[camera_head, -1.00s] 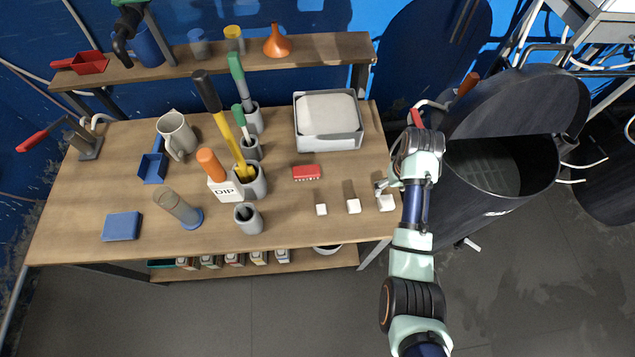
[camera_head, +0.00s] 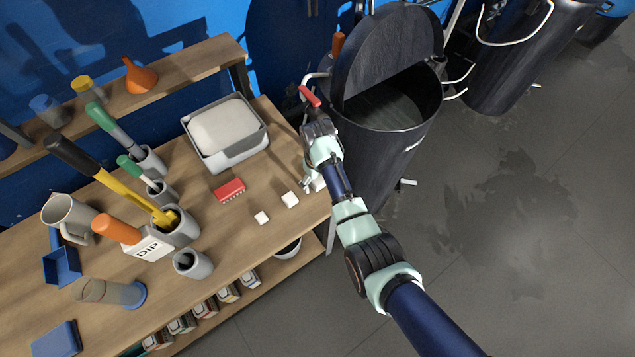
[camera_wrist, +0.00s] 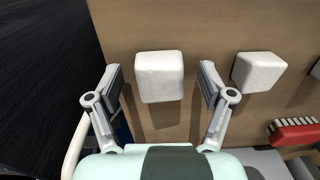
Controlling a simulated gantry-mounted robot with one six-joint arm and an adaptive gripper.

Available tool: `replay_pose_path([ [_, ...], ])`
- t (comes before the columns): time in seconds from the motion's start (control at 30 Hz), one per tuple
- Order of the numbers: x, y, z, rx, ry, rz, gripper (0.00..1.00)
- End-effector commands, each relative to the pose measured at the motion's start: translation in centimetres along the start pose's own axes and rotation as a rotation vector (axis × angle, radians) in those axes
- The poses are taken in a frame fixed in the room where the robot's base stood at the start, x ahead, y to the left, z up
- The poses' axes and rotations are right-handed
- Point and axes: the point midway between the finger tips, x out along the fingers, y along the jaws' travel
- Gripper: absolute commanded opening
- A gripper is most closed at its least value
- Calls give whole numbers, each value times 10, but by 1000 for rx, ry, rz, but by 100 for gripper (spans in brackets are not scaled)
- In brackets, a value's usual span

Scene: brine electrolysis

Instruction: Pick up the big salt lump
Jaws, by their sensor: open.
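The big salt lump (camera_wrist: 160,82) is a white rounded cube on the wooden table (camera_wrist: 215,20). In the wrist view it stands in the gap between the two fingers of my gripper (camera_wrist: 160,70). The fingers are open, with a visible gap on each side of the lump, and none seems to touch it. In the head view my gripper (camera_head: 309,182) is at the table's right edge and mostly hides this lump. Two smaller white lumps sit to its left: a middle one (camera_head: 290,200) and the smallest (camera_head: 262,218).
A red brush (camera_head: 230,190) lies left of the lumps. A grey tray with a white block (camera_head: 225,128) is behind. A dark open drum (camera_head: 392,110) stands just right of the table. Grey holders with tools (camera_head: 176,226) stand further left.

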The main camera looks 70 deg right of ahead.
Motion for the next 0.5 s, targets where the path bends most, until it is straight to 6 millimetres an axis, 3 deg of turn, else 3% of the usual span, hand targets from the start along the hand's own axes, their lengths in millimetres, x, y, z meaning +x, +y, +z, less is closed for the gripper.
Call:
replay_pose_path([
  [0.1,-1,0,0,0,0,0,81],
  [0.4,-1,0,0,0,0,0,32],
  [0.5,-1,0,0,0,0,0,31],
])
